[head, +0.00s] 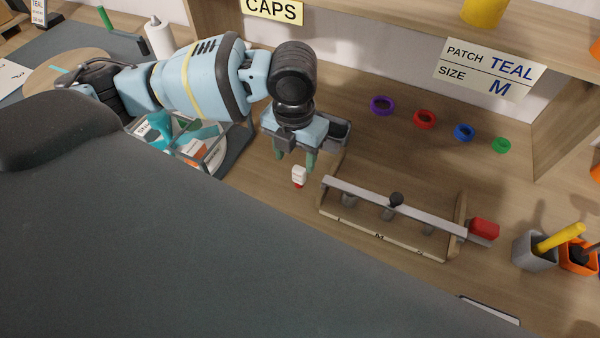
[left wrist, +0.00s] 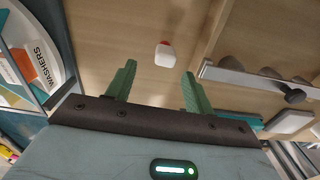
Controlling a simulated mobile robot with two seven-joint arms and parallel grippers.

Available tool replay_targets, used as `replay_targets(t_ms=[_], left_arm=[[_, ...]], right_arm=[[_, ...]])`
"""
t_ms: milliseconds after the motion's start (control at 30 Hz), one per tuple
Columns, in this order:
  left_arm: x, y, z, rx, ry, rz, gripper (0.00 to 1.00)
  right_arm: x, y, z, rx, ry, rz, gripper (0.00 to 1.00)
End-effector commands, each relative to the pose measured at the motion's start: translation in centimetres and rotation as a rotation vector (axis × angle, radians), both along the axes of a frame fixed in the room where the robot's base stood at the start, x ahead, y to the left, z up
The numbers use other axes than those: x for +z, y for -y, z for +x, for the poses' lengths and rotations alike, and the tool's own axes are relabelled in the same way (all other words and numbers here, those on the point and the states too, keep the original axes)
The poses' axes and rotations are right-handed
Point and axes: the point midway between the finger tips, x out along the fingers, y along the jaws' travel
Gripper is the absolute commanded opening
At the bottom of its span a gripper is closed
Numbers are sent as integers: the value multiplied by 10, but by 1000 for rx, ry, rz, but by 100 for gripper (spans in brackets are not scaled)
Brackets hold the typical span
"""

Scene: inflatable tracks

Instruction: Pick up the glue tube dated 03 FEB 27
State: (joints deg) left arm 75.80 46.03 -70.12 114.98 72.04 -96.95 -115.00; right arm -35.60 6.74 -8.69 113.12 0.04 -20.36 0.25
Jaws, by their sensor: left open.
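A small white tube with a red end (head: 299,174) is by the wooden work surface, just beyond my left gripper's fingertips. It also shows in the left wrist view (left wrist: 165,57), ahead of the gap between the fingers and apart from them. No date can be read on it, so I cannot tell whether it is the 03 FEB 27 glue tube. My left gripper (head: 294,160) is open with green fingers and holds nothing; it also shows in the left wrist view (left wrist: 158,72). My right gripper is not in view.
A wooden frame with a metal bar (head: 370,199) and black knob stands right of the gripper. A grey bin (head: 337,131) is close behind it. A wire-sided tray (head: 218,154) lies left. Coloured rings, including a red one (head: 425,119), lie behind, with clear wood between.

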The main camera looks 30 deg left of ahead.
Motion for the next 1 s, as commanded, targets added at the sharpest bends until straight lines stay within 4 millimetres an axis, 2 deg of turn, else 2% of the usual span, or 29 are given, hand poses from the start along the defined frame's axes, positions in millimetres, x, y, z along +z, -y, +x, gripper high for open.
replay_targets(t_ms=[233, 500, 600, 867, 1000], left_arm=[[-10, 2, 0, 0, -2, 0, 53], [-47, 7, 3, 0, -2, 0, 53], [-54, 7, 3, 0, 1, 0, 53], [-56, 7, 3, 0, 3, 0, 53], [-56, 7, 3, 0, 3, 0, 36]], right_arm=[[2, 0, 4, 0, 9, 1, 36], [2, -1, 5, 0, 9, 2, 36], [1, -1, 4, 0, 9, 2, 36], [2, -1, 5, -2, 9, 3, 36], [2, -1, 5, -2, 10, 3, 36]])
